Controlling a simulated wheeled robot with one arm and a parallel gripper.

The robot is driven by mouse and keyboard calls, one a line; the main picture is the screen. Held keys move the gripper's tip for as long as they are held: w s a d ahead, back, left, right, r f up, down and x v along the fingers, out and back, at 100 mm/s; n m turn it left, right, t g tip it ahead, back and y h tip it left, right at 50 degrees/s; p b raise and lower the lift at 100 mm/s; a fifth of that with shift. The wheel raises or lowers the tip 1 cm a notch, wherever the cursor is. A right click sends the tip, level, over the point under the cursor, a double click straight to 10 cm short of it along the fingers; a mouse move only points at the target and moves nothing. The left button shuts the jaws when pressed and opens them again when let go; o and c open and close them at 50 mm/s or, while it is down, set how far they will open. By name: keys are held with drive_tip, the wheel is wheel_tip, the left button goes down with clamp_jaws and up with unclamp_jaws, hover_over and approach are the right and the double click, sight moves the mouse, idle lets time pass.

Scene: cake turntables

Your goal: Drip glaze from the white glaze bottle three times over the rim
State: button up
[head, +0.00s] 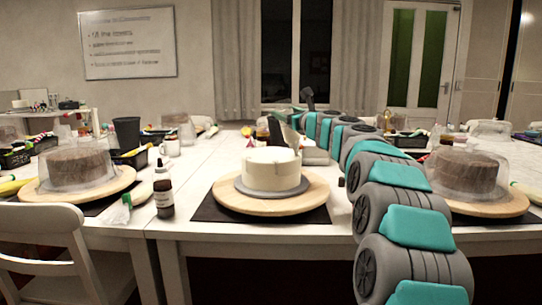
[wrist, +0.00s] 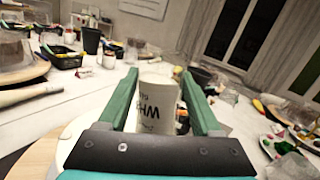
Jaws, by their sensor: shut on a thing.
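A white cake (head: 271,170) sits on a grey board on a round wooden turntable (head: 230,198) in the middle of the head view. My gripper (wrist: 160,73) is shut on the white glaze bottle (wrist: 157,98). The bottle's lettering reads upside down in the wrist view, and its lower end is hidden behind my gripper. In the head view my gripper (head: 278,130) is just above the cake's back edge. Part of the cake (wrist: 84,132) shows at lower left in the wrist view. I cannot see any drip.
A dark dropper bottle (head: 164,198) and a small clear bottle with a green top (head: 121,212) stand left of the turntable. Covered brown cakes stand on turntables at left (head: 75,172) and right (head: 463,175). A black cup (head: 127,135) stands behind. A white chair (head: 45,225) is at front left.

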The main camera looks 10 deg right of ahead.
sight(289, 100)
wheel_tip(289, 100, up, 3)
drive_tip(key=p, duration=0.2)
drive_tip(key=shift+r+p, duration=0.15)
drive_tip(key=shift+p, duration=0.2)
drive_tip(key=shift+d+r+b, duration=0.15)
drive_tip(key=shift+r+b, duration=0.1)
drive_tip(key=shift+b, duration=0.15)
drive_tip(key=shift+r, duration=1.65)
